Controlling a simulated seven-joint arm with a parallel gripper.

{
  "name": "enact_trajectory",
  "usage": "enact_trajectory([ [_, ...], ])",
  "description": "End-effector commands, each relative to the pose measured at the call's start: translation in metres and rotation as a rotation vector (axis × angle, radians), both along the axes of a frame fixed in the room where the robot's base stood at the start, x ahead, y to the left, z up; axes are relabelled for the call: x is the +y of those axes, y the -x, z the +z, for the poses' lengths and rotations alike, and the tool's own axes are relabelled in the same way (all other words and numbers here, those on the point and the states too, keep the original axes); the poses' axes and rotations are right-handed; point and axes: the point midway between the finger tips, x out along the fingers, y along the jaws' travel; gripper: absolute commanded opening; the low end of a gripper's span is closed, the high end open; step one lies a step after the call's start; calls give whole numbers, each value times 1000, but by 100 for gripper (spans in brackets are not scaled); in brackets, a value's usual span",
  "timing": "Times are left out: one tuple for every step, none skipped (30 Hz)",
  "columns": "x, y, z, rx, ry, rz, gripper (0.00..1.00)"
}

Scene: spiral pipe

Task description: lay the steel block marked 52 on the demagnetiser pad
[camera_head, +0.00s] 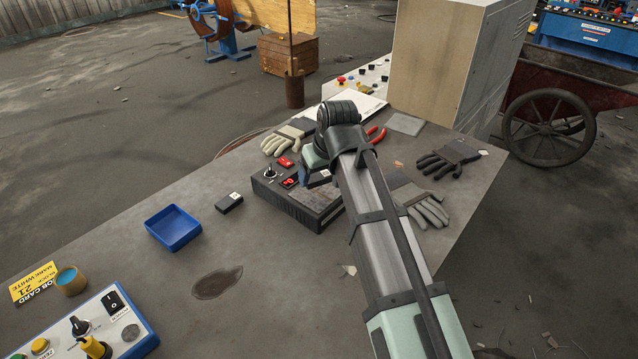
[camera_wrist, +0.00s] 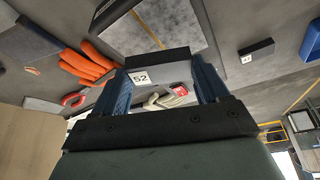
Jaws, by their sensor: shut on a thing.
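My gripper (camera_wrist: 160,85) is shut on a steel block (camera_wrist: 172,72) with a white label reading 52. The block has a dark edge and sits between the blue fingers. In the head view my gripper (camera_head: 315,178) is over the back part of the demagnetiser (camera_head: 290,205), a dark box with a knob and a red display. The demagnetiser's grey pad (camera_head: 322,204) is partly hidden by my arm. The pad also shows in the wrist view (camera_wrist: 150,30), with a yellow line, beyond the block. I cannot tell how high the block is above it.
Left of the demagnetiser are a small dark block (camera_head: 229,203) and an empty blue tray (camera_head: 173,228). Work gloves (camera_head: 288,136) and red pliers (camera_head: 376,135) lie behind. A control box (camera_head: 95,330) and job card (camera_head: 34,283) are at front left.

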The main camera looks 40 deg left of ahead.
Motion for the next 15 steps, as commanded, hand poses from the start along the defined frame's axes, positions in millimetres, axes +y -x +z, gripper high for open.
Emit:
enact_trajectory([
  [0, 0, -3, 0, -1, 0, 27],
  [0, 0, -6, 0, -1, 0, 27],
  [0, 0, -10, 0, -1, 0, 27],
  [0, 0, -14, 0, -1, 0, 27],
  [0, 0, -18, 0, 0, 0, 27],
  [-1, 0, -23, 0, 1, 0, 27],
  [-1, 0, -26, 0, 1, 0, 27],
  [0, 0, -29, 0, 0, 0, 27],
  [0, 0, -32, 0, -1, 0, 27],
  [0, 0, -33, -1, -2, 0, 27],
  [0, 0, -34, -1, -2, 0, 27],
  [0, 0, -34, -1, -2, 0, 27],
  [0, 0, -34, -1, -2, 0, 27],
  [0, 0, -34, -1, -2, 0, 27],
  [0, 0, -33, -1, -2, 0, 27],
])
